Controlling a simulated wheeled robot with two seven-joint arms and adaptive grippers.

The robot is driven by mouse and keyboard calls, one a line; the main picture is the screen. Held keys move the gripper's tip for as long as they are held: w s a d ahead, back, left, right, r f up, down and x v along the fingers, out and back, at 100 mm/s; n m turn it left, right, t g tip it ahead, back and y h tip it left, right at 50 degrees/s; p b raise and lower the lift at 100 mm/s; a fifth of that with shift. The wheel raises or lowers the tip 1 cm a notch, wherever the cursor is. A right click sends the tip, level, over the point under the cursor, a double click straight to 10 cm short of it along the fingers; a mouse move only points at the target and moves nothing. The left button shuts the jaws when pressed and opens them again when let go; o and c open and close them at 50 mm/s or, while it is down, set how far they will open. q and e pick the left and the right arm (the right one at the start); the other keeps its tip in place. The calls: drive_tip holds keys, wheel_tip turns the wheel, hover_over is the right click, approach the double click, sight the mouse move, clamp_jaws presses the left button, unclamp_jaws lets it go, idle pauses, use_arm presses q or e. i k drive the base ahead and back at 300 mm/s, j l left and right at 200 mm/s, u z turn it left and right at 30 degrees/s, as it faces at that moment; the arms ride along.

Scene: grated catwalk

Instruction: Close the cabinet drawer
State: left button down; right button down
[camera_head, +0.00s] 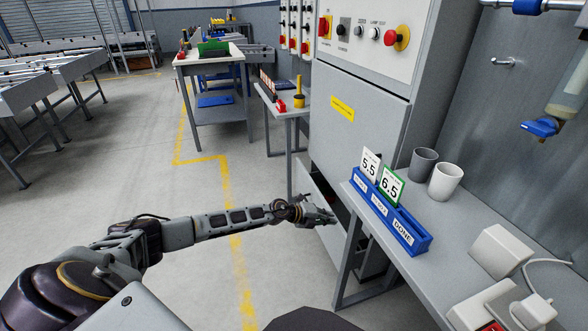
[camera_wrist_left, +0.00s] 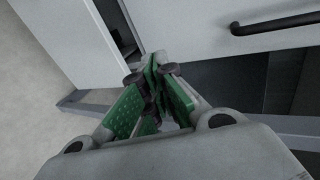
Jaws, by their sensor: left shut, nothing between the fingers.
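The grey cabinet (camera_head: 358,120) stands at centre right in the head view. Its drawer (camera_head: 310,187) is low on the cabinet and stands out from it, with a dark gap behind its front. My left gripper (camera_head: 328,217) is at the drawer, partly covering it. In the left wrist view, my left gripper (camera_wrist_left: 158,75) has its green-padded fingers together, with nothing between them. Ahead of it are a pale panel at left, a dark gap, and a panel with a black handle (camera_wrist_left: 275,23). I cannot tell whether the fingers touch the drawer. My right gripper is not in view.
A grey side table (camera_head: 455,230) at right, close to the drawer, carries a blue rack (camera_head: 392,222), a white cup (camera_head: 445,181) and a dark cup (camera_head: 423,164). A small table (camera_head: 275,98) stands behind the arm.

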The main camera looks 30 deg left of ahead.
sight(333, 238)
drive_tip(key=i+j, duration=0.15)
drive_tip(key=j, duration=0.25)
drive_tip(key=i+j, duration=0.15)
drive_tip(key=j, duration=0.2)
drive_tip(key=i+j, duration=0.15)
drive_tip(key=j, duration=0.25)
drive_tip(key=i+j, duration=0.2)
drive_tip(key=j, duration=0.15)
drive_tip(key=i+j, duration=0.15)
drive_tip(key=j, duration=0.25)
drive_tip(key=i+j+z, duration=0.1)
drive_tip(key=j, duration=0.25)
